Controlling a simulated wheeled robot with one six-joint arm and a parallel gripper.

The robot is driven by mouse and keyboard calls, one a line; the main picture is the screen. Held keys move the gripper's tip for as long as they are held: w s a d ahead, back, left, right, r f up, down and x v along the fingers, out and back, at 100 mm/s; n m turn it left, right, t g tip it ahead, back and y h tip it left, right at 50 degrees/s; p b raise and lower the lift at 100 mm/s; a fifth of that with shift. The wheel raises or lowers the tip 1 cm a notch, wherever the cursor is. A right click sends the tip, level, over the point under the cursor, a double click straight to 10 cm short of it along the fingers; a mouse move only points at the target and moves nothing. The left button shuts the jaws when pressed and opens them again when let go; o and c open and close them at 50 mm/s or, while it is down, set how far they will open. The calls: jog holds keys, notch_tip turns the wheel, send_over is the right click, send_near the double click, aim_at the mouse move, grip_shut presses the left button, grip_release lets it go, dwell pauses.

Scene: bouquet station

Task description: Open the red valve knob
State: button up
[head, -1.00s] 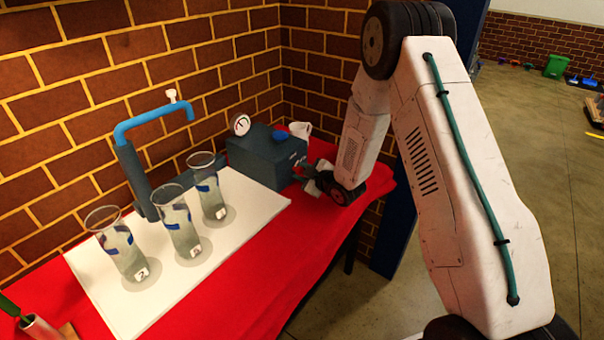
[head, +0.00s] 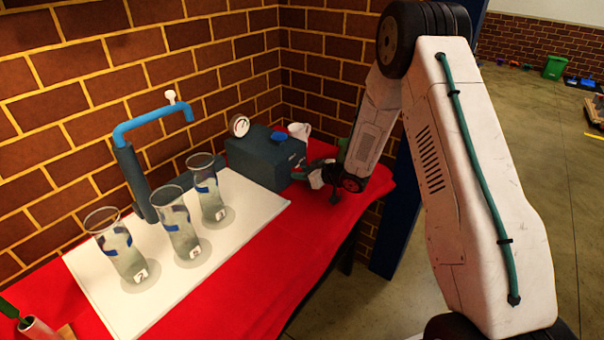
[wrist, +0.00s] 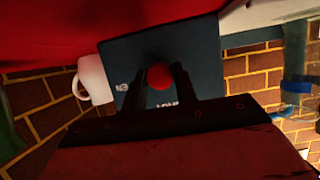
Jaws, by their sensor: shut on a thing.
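The red valve knob (wrist: 160,77) shows in the wrist view on the face of a dark grey-blue box (wrist: 120,55). My gripper (wrist: 162,80) has one dark finger on each side of the knob and is shut on it. In the head view the box (head: 252,158) stands on the red-covered table against the brick wall. My gripper (head: 302,172) is at the box's right-hand face there, and the knob is hidden behind it. White lettering on the box face is partly covered by the fingers in the wrist view.
A gauge (head: 239,125) and a blue cap (head: 279,136) are on the box, with a white mug (head: 299,131) behind it. Three clear vases (head: 178,222) stand on a white board (head: 160,288), near a blue pipe tap (head: 150,116). The red table (head: 262,262) is clear in front.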

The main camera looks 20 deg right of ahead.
dwell(0.4)
jog(key=o, duration=1)
jog(key=shift+c, duration=0.2)
jog(key=shift+v, duration=3.95)
